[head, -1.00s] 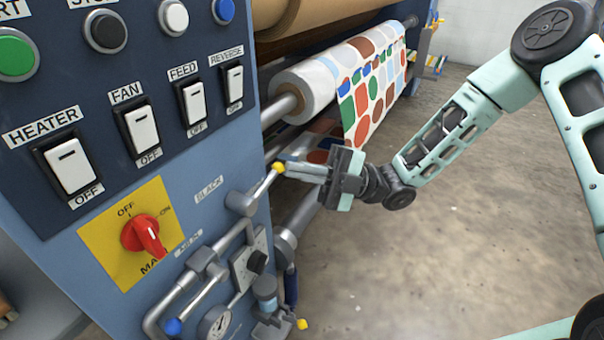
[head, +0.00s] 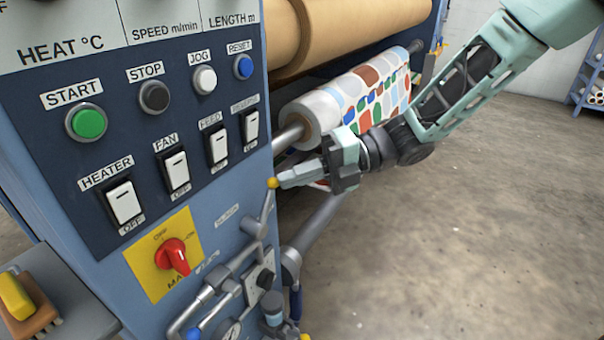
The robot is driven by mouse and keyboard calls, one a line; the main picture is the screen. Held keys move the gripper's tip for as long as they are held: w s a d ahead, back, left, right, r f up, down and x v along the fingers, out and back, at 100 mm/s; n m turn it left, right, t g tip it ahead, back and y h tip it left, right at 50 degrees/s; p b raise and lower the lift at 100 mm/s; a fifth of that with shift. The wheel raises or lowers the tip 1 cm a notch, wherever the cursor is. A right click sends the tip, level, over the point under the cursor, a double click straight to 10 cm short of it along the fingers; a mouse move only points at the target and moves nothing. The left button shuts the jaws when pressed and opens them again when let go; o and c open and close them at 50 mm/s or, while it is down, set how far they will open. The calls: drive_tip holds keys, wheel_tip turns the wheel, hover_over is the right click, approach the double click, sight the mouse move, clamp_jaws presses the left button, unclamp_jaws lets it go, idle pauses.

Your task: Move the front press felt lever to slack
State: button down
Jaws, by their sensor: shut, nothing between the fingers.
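The front press felt lever is a grey arm with a yellow knob (head: 272,183), on the right side of the blue press panel. It rises steeply from its grey pivot (head: 252,229), leaning slightly right. A SLACK label (head: 227,215) is on the panel left of the pivot; a second label (head: 207,263) lower down is too blurred to read. My gripper (head: 284,181) is shut and empty. Its fingertips are at the right side of the yellow knob and appear to touch it.
Grey pipes with a blue knob (head: 192,334) and a gauge sit below the lever. A red MAIN switch (head: 173,256) and white rocker switches are to the left. A patterned fabric roll (head: 330,110) lies behind my gripper. Open floor (head: 450,240) is on the right.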

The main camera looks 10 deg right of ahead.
drive_tip(key=shift+s+a+r+n+t+h, duration=0.3)
drive_tip(key=shift+s+a+r+n+h, duration=0.15)
drive_tip(key=shift+s+h, duration=0.1)
drive_tip(key=shift+s+a+r+n+t+h, duration=0.35)
drive_tip(key=shift+s+a+n+h, duration=0.1)
drive_tip(key=shift+s+h, duration=0.1)
drive_tip(key=shift+r+p, duration=0.1)
drive_tip(key=shift+p, duration=0.2)
drive_tip(key=shift+r+p, duration=0.6)
drive_tip(key=shift+r, duration=0.1)
drive_tip(key=shift+d, duration=0.1)
